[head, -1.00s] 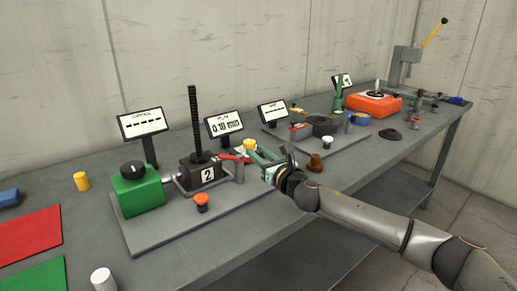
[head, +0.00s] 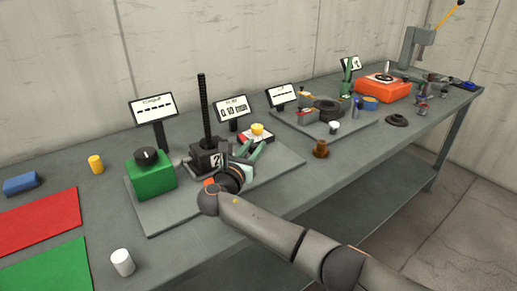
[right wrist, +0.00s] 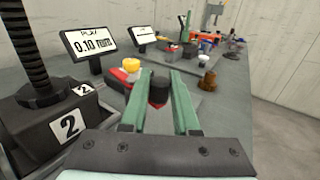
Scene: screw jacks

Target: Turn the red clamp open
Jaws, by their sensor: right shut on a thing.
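The red clamp (right wrist: 158,88) shows in the right wrist view as a red and dark piece between my green fingers. My right gripper (right wrist: 160,85) is shut on it, one finger on each side. In the head view my right gripper (head: 248,149) is just right of the black screw jack (head: 205,155) marked 2, and it hides most of the clamp. The jack's tall threaded screw stands upright; it also shows at the left of the right wrist view (right wrist: 35,110). My left gripper is not in view.
A yellow knob (head: 257,129) sits just behind my fingers. A green box (head: 151,178) with a black dial stands left of the jack. A display (head: 232,108) behind it reads about 0.10. A brown stub (head: 321,149) stands at right, with free bench around it.

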